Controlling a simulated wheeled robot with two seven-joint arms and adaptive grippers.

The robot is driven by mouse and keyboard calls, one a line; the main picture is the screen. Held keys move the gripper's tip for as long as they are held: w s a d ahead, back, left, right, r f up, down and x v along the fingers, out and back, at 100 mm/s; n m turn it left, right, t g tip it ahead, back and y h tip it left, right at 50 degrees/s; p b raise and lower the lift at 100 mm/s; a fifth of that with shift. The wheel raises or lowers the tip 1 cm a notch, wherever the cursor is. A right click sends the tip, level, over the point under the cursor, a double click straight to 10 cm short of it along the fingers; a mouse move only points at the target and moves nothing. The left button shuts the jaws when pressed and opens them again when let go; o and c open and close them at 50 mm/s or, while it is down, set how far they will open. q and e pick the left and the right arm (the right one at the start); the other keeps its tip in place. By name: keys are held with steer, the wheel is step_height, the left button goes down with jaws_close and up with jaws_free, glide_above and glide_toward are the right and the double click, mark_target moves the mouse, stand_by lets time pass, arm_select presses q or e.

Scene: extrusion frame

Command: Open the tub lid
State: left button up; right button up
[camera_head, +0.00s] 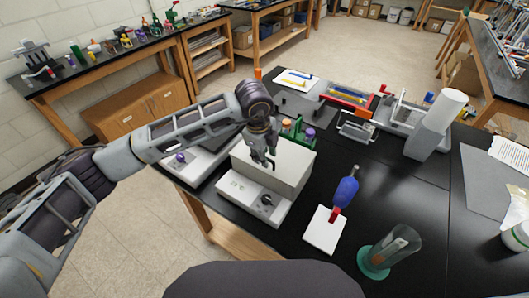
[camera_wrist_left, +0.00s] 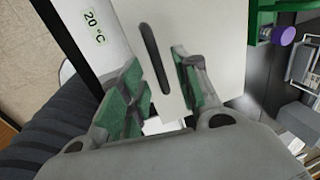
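The tub (camera_head: 250,198) is a white box-shaped bath with a knob on its front panel, standing at the table's near left edge. Its pale lid (camera_head: 285,160) is on top and looks closed. In the left wrist view the lid (camera_wrist_left: 205,35) fills the middle, with a dark elongated slot or handle (camera_wrist_left: 155,58) on it and a "20 °C" display beside it. My left gripper (camera_head: 262,163) is over the lid, pointing down. My right gripper is not in view.
A green rack with a purple-capped item (camera_head: 308,134) stands just behind the tub. A second white device (camera_head: 195,160) is at its left. Black tabletop between is clear.

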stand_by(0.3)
arm_select(q)
jaws_close()
steer(key=shift+w, duration=0.15)
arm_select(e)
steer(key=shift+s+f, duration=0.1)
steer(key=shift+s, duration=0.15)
